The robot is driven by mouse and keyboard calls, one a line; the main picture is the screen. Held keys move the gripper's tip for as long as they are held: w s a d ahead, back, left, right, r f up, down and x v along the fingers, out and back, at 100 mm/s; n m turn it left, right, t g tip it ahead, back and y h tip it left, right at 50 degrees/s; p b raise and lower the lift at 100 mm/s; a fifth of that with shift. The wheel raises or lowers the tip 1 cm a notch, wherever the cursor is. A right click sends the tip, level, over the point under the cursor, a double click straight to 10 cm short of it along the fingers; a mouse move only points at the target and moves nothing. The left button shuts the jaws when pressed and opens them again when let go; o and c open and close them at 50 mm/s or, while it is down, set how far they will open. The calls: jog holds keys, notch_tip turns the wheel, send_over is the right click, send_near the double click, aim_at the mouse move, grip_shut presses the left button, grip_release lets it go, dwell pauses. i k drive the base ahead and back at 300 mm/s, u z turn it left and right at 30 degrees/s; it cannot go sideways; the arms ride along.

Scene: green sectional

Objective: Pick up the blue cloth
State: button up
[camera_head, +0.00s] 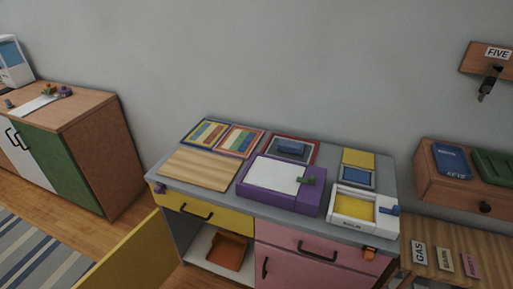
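Several blue things show, and I cannot tell for sure which is the cloth. A small blue folded-looking piece (291,147) lies on a grey pad in a red-edged tray (312,145) at the back of the grey-topped cabinet (225,202). A flat blue square (358,177) lies to its right, in front of a yellow panel. A dark blue flat piece (452,155) with lettering lies on the wooden drawer unit at the right. My gripper is not in view.
A purple box (282,203) with a white top and a white box with a yellow inside (353,206) stand at the cabinet's front. A bare wooden board (197,170) lies at its left. A yellow door (133,255) stands open at lower left. A wooden cabinet (103,155) stands further left.

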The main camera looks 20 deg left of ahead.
aim_at(293, 146)
jog(key=u, duration=0.35)
jog(key=k, duration=0.3)
jog(key=u, duration=2)
jog(key=k, duration=0.65)
jog(key=z, duration=0.45)
jog(key=i, duration=1.55)
jog(key=u, duration=0.1)
